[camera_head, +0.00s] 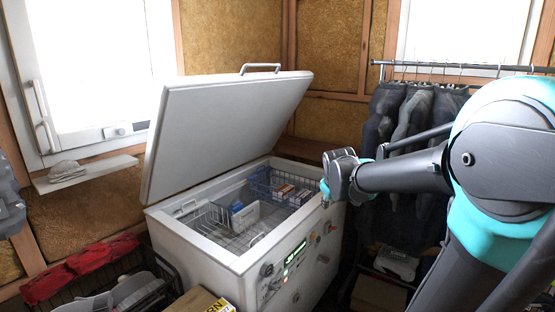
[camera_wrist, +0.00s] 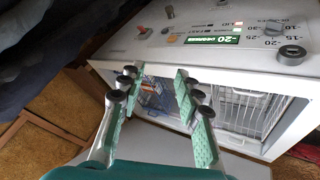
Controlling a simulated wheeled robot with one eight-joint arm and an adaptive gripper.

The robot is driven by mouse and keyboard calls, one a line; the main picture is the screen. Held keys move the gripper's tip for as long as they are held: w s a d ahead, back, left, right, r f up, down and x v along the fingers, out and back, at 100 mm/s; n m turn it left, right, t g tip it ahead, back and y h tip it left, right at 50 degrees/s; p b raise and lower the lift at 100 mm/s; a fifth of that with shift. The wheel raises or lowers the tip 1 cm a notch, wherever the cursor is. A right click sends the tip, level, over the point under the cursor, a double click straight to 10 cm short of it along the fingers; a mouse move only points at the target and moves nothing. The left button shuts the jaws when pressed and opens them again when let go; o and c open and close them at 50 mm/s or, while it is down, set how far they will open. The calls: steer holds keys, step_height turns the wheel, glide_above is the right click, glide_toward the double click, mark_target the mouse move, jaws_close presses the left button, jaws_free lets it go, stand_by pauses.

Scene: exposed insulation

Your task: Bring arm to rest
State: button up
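My arm reaches in from the right in the head view. My gripper (camera_head: 326,194) is at the right side of the open chest freezer (camera_head: 205,255), near its rim. In the wrist view my gripper (camera_wrist: 158,82) has its two teal-padded fingers apart, with nothing held between them. The freezer's control panel (camera_wrist: 230,35) and open interior show beyond the fingers. In the head view the fingers are small and partly hidden by the wrist.
The freezer lid (camera_head: 225,125) stands raised. Wire baskets (camera_head: 262,184) and small boxes (camera_head: 292,194) are inside. Dark garments (camera_head: 385,115) hang from a rail (camera_head: 450,67) behind my arm. A crate with red cloth (camera_head: 85,265) and a cardboard box (camera_head: 195,301) stand at the lower left.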

steer(key=s+f+m+g, duration=0.1)
steer(key=s+f+m, duration=0.1)
steer(key=s+f, duration=0.6)
steer(key=s+f+m+g+y, duration=0.1)
steer(key=s+f+m+g, duration=0.1)
steer(key=s+f, duration=0.7)
steer(key=s+m, duration=0.1)
steer(key=s, duration=0.5)
steer(key=shift+d, duration=0.3)
steer(key=shift+a, duration=0.1)
